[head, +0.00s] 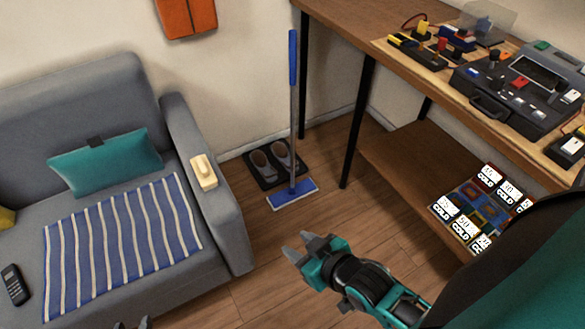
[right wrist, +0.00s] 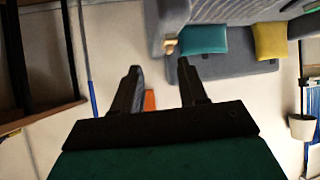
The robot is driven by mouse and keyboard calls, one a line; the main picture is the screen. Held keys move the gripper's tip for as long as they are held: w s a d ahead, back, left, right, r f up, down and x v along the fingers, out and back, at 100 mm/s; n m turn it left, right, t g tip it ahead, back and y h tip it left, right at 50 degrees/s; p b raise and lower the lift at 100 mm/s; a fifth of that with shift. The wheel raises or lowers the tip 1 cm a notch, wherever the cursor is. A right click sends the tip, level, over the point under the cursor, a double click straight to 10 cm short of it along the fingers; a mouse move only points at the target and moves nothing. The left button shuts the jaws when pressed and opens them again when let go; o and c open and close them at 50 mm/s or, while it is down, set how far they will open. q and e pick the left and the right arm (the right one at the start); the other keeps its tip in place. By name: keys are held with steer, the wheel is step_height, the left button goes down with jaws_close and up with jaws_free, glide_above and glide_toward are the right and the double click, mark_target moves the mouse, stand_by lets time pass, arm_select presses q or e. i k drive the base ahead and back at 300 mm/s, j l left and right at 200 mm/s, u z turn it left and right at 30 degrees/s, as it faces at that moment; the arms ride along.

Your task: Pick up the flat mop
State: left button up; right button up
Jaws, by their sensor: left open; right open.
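The flat mop (head: 294,120) stands upright between the sofa and the wooden desk. It has a blue grip at the top, a thin grey pole and a flat blue head (head: 292,194) on the floor. In the right wrist view its handle (right wrist: 92,100) shows left of the fingers, apart from them. My right gripper (head: 300,248) is open and empty, in front of and below the mop head in the head view. It also shows in the right wrist view (right wrist: 160,75). Only the tips of my left gripper (head: 132,325) show at the bottom edge; it is open.
The grey sofa (head: 180,115) stands left of the mop, and dark slippers on a mat (head: 262,180) lie beside its head. The desk (head: 335,25), with black legs and a lower shelf (head: 385,150), bounds the right. Bare floor (head: 265,260) lies in front.

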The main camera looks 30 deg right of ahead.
mark_target(279, 200)
steer(key=i+l+u, duration=0.1)
steer(key=l, duration=0.25)
steer(key=i+l+u, duration=0.15)
steer(key=i+l, duration=0.15)
steer(key=i+l+u, duration=0.1)
steer(key=l, duration=0.4)
steer(key=i+l+u, duration=0.1)
steer(key=l, duration=0.3)
steer(key=i, duration=0.1)
